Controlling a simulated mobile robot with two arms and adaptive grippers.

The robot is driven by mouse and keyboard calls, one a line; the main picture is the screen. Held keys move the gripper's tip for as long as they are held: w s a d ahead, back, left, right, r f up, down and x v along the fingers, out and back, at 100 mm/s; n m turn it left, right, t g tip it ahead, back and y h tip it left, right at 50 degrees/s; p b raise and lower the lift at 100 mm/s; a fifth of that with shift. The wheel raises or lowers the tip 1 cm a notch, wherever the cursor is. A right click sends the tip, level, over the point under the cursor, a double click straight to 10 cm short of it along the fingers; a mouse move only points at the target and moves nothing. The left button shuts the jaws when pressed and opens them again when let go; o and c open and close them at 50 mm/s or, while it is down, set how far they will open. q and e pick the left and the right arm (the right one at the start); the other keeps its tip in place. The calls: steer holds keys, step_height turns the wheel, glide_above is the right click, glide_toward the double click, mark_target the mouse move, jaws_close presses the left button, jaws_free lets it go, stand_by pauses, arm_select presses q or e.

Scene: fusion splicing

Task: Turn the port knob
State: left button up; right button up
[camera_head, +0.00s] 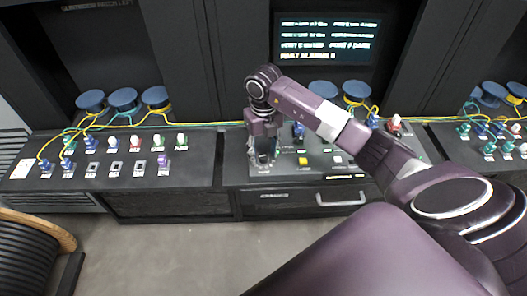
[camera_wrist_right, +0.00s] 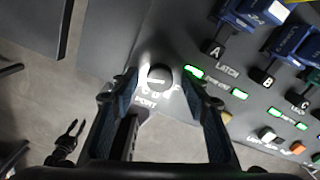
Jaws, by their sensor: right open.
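The port knob (camera_wrist_right: 160,77) is a round dark knob with a light pointer mark, set on a grey panel above the printed word PORT. It shows in the right wrist view, upper middle. My right gripper (camera_wrist_right: 165,85) is open, with one finger on each side of the knob. I cannot tell whether the fingers touch it. In the head view my right gripper (camera_head: 263,160) points down at the left part of the middle console (camera_head: 270,172) and hides the knob there. My left gripper is not in view.
Blue latches A (camera_wrist_right: 232,27) and B (camera_wrist_right: 285,50), green lights (camera_wrist_right: 240,94) and several buttons lie right of the knob. A lit screen (camera_head: 328,40) is behind the console. A left bench (camera_head: 190,172) holds connectors and cables. A cable reel (camera_head: 35,245) stands lower left.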

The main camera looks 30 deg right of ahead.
steer(key=shift+c, duration=0.6)
jaws_close()
